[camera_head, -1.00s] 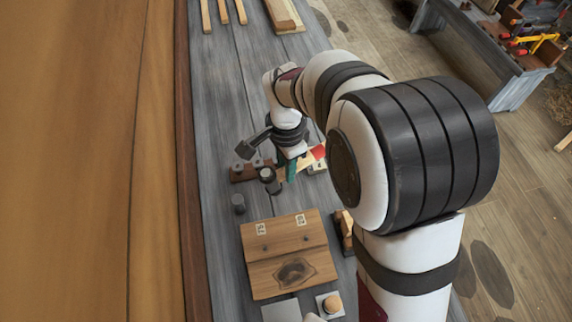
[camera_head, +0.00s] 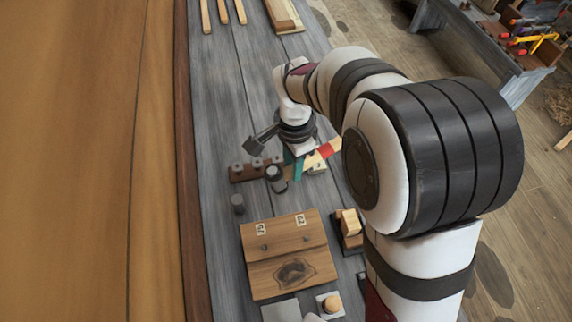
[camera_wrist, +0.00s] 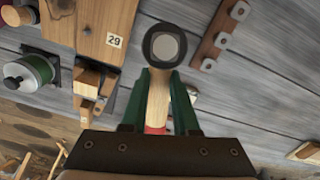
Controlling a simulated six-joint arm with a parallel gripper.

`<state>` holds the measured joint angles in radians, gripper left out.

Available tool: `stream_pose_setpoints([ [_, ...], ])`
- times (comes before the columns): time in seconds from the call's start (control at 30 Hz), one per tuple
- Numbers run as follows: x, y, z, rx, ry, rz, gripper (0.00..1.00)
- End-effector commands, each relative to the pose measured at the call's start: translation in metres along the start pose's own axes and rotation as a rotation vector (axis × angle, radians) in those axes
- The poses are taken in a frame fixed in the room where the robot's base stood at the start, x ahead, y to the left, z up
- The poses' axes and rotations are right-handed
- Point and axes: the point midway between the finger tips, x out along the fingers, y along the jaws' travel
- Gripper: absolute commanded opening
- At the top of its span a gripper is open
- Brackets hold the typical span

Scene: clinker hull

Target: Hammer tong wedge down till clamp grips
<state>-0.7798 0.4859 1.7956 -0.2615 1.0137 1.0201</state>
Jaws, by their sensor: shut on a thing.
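The hammer has a dark round head with a pale face (camera_wrist: 165,45) and a pale wooden handle with a red band. My gripper (camera_wrist: 158,92), with green fingers, is shut on the handle. In the head view the gripper (camera_head: 298,168) holds the hammer over the bench, with the head (camera_head: 275,175) on its left and the red-banded handle (camera_head: 326,151) on its right. The wooden tong clamp with a pale block-like wedge (camera_head: 350,223) stands on the bench below and right of the hammer. It also shows in the wrist view (camera_wrist: 93,83), left of my gripper and apart from the hammer.
A wooden board with number tags (camera_head: 288,262) lies left of the clamp. A green lidded pot (camera_wrist: 30,73) is beside the clamp. The tall planked hull (camera_head: 90,160) borders the left.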

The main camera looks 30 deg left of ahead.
Motion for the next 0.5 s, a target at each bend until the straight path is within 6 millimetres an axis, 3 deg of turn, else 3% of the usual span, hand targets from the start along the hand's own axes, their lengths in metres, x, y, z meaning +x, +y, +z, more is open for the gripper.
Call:
stream_pose_setpoints([
  [0.17, -0.036, 0.037, -0.047, 0.085, -0.039, 0.008, 0.00],
  [0.3, -0.073, 0.083, -0.083, 0.167, -0.093, 0.005, 0.00],
  [0.5, -0.113, 0.139, -0.106, 0.251, -0.165, -0.022, 0.00],
])
